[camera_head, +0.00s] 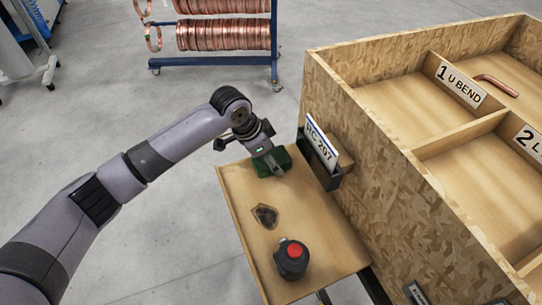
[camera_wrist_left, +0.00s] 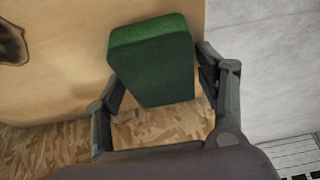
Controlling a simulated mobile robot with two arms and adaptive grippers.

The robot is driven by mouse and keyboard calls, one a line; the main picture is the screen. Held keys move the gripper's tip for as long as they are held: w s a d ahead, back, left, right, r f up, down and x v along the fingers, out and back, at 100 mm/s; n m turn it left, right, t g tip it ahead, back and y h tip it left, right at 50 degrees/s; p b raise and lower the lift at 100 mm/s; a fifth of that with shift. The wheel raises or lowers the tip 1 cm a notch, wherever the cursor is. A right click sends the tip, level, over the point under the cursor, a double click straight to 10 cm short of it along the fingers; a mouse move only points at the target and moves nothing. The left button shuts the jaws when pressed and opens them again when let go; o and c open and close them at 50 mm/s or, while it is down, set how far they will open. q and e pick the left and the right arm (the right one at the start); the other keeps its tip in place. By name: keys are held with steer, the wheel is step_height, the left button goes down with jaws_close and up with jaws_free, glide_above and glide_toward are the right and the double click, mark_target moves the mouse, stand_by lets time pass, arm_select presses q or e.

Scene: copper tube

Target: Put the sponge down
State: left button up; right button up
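The green sponge (camera_head: 284,159) is at the far end of the small wooden side table (camera_head: 232,196). In the left wrist view the sponge (camera_wrist_left: 152,65) stands out between the two fingers, slightly tilted. My left gripper (camera_head: 273,167) points down over it, with one finger against or very close to each side. It looks shut on the sponge. Whether the sponge's underside touches the tabletop is hidden. My right gripper is not in view.
A labelled holder (camera_head: 324,155) stands by the large wooden bin (camera_head: 375,165) on the right. Copper coils (camera_head: 222,35) hang on a rack behind.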

arm_select(q)
steer(key=shift+o, duration=0.5)
steer(key=shift+r, duration=0.15)
steer(key=shift+a+r, duration=0.15)
steer(key=shift+r, duration=0.15)
steer(key=b+v, duration=0.1)
steer(key=v, duration=1)
steer(key=shift+b, duration=0.35)
steer(key=shift+s, duration=0.1)
